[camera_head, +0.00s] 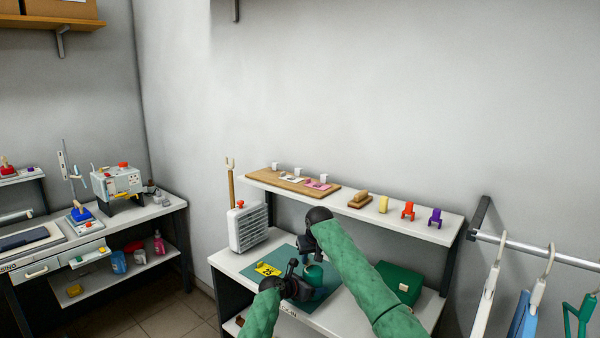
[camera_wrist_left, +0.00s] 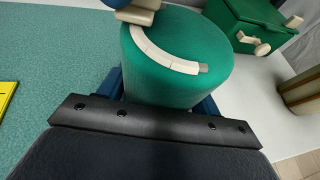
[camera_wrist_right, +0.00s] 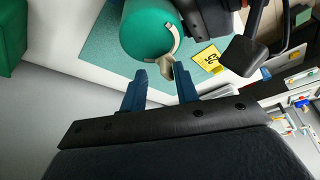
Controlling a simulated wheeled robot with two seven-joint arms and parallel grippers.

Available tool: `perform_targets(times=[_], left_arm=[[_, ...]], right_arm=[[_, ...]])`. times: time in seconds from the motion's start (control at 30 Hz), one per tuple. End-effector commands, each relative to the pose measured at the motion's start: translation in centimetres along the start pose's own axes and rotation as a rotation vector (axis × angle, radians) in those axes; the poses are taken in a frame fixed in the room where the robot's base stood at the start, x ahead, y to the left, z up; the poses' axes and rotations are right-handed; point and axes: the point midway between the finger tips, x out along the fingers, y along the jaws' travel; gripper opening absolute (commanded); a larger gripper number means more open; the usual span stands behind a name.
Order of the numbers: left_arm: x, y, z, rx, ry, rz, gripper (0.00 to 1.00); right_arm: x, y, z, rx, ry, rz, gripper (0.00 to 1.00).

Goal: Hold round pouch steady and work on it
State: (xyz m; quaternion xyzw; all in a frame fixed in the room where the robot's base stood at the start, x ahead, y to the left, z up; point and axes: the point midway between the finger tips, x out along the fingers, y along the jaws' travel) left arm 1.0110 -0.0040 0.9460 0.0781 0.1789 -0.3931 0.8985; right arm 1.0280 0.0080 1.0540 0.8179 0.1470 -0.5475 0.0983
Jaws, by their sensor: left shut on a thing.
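The round pouch (camera_head: 313,276) is a green cylinder standing on the teal mat (camera_head: 331,296). In the left wrist view the pouch (camera_wrist_left: 178,75) has a cream zipper arc (camera_wrist_left: 160,50) along its top rim. My left gripper (camera_head: 303,288) is shut on the pouch, a finger on each side; its fingertips are partly hidden. My right gripper (camera_head: 313,257) is above the pouch, pointing down. In the right wrist view its blue fingers are apart, and a beige pull tab (camera_wrist_right: 166,67) at the pouch's rim shows between their tips. Contact with the tab cannot be told.
A yellow numbered card (camera_head: 268,269) lies on the mat at left. A green box (camera_head: 398,281) stands right of the mat. A white heater-like unit (camera_head: 248,228) stands at the bench's left end. A raised shelf (camera_head: 440,232) with small items runs behind. Hangers (camera_head: 490,290) hang at right.

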Motion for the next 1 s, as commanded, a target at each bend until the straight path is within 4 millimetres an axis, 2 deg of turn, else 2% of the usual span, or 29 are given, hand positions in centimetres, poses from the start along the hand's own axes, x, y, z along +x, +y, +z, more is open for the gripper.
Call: perform_targets(times=[0.57, 1.0], left_arm=[[0.0, 0.0, -0.1, -0.001, 0.001, 0.000, 0.42], [0.0, 0.0, -0.1, -0.001, 0.001, 0.000, 0.42]], right_arm=[[-0.3, 1.0, 0.2, 0.435, 0.002, 0.181, 0.29], [-7.4, -0.3, -0.1, 0.426, 0.003, 0.176, 0.29]])
